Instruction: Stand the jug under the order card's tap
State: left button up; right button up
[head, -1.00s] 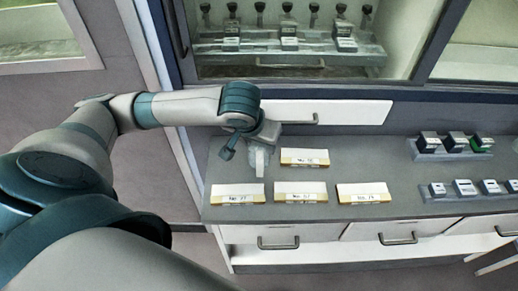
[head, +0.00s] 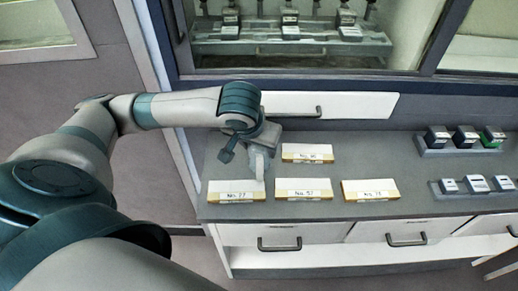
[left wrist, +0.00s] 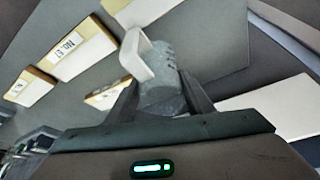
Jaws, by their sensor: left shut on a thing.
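My left gripper (head: 262,140) is over the left end of the grey counter and is shut on the jug (head: 257,165). In the left wrist view the jug (left wrist: 162,82) is a grey, round body with a pale handle, between the fingers of my left gripper (left wrist: 165,100). I cannot tell whether its base touches the counter. Several dark fittings with pale labels, perhaps the taps (head: 290,18), stand in a row inside the glazed cabinet. Several white cards with yellow edges lie on the counter, including No. 77 (head: 237,190) and No. 57 (head: 304,189). Which is the order card is unclear.
Two grey racks hold small labelled blocks (head: 465,138) at the counter's right. A white drawer (head: 360,105) is below the cabinet, and handled drawers (head: 385,230) are under the counter front. Bare counter (head: 375,155) lies between cards and racks.

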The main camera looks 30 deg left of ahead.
pick_arm(q)
jog(key=o, duration=1)
jog(key=shift+o, duration=0.2)
jog(key=shift+s+d+r, duration=0.1)
jog(key=shift+s+r, duration=0.05)
jog(key=shift+r, duration=0.35)
jog(key=a+p+v, duration=0.1)
jog(key=p+v, duration=1)
jog(key=p, duration=0.3)
jog(key=shift+d, duration=0.45)
